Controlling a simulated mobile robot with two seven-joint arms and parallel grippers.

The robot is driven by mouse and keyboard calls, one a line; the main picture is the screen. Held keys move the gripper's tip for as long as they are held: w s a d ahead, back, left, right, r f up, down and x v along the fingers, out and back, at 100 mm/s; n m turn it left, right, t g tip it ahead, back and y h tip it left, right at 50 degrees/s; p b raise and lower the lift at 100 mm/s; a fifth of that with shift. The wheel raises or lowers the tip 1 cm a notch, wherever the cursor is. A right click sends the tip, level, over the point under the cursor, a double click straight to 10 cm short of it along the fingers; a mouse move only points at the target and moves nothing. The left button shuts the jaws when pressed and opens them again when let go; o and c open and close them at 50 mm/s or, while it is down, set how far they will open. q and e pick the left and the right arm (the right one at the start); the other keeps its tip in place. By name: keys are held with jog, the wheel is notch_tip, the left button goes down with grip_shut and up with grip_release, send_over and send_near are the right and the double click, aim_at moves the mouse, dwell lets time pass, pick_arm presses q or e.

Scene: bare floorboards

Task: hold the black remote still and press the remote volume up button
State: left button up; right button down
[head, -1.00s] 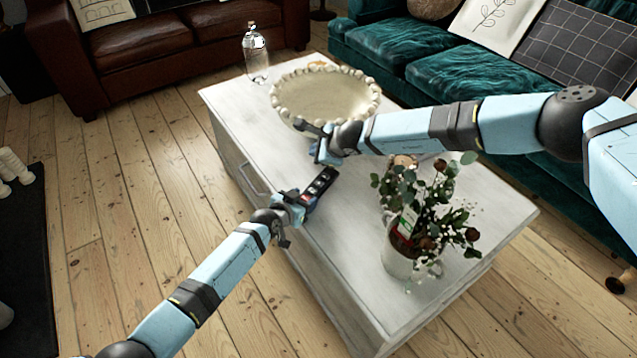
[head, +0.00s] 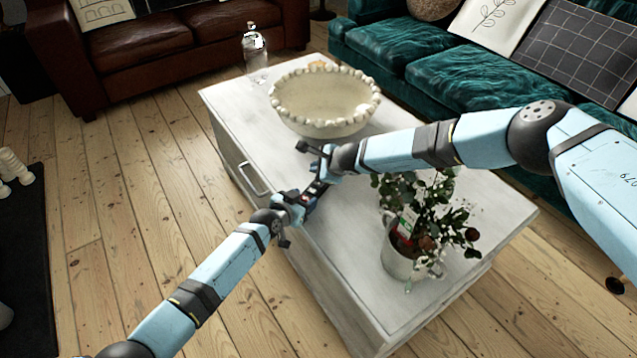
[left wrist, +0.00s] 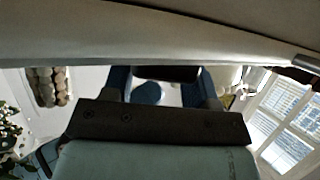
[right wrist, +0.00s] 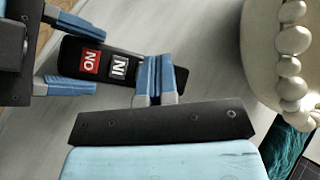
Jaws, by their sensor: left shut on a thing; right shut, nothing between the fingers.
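The black remote (right wrist: 125,66) shows in the right wrist view, with a red button (right wrist: 90,61) and a dark button with a pale frame (right wrist: 119,67). In the head view the remote (head: 312,193) is mostly hidden by my grippers, at the white table's edge. My left gripper (head: 298,202) is shut on its near end; its two blue fingers (right wrist: 70,55) show in the right wrist view. My right gripper (right wrist: 155,100) is shut and empty. Its fingertips overlap the remote beside the pale-framed button; I cannot tell whether they touch it. In the head view the right gripper (head: 322,176) is over the remote's far part.
On the white table (head: 290,260) stand a large beaded bowl (head: 325,125) behind the grippers and a potted plant (head: 415,245) to the right, close to my right arm. The table's near edge lies under my left gripper.

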aim_at(318, 185)
jog(key=shift+f, duration=1.25)
jog(key=shift+f, duration=0.15)
dwell(1.0)
jog(key=shift+f, duration=0.3)
jog(key=shift+f, duration=0.4)
dwell(0.5)
jog(key=shift+s, duration=0.1)
jog(key=shift+r, duration=0.85)
jog(key=shift+r, duration=2.5)
dwell(0.4)
